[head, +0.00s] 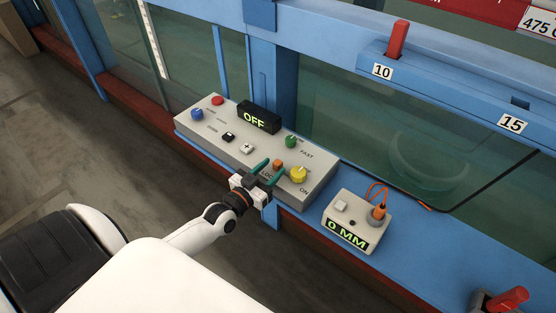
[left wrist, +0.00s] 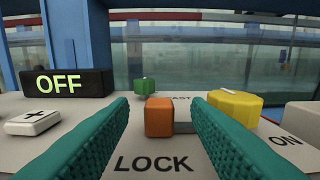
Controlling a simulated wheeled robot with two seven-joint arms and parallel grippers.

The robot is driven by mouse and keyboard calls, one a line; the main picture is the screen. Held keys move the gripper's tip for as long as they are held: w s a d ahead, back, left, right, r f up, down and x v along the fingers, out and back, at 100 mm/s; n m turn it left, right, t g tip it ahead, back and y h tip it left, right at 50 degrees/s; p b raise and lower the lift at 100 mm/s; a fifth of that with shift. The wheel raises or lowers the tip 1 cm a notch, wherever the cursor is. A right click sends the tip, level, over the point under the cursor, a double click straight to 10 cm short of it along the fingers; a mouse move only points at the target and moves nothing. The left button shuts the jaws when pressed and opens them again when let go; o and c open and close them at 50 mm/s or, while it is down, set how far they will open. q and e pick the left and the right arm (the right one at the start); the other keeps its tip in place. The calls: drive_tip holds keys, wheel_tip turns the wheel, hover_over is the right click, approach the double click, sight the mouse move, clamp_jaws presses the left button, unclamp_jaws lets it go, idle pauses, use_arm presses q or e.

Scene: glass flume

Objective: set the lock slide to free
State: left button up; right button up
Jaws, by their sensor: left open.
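The lock slide is a small orange block (left wrist: 159,117) on the grey control panel (head: 187,114). It sits at the left end of a short dark slot, above the printed word LOCK. The orange block also shows in the head view (head: 278,164). My left gripper (head: 268,171) is open at the panel's front edge, its two teal fingers either side of the block in the left wrist view (left wrist: 160,122). The fingers look apart from the block; whether they reach it is unclear. My right gripper is not in view.
A yellow knob (head: 298,174) marked ON is close right of the block, with a green knob (head: 291,141) behind. A black display (head: 258,117) reads OFF. A white plus button (head: 247,149) is to the left. A small box (head: 345,218) reading 0 MM stands right of the panel.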

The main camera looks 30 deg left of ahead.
sight(275, 165)
use_arm(q)
drive_tip(key=shift+w+d, duration=0.1)
drive_tip(key=shift+w, duration=1.7)
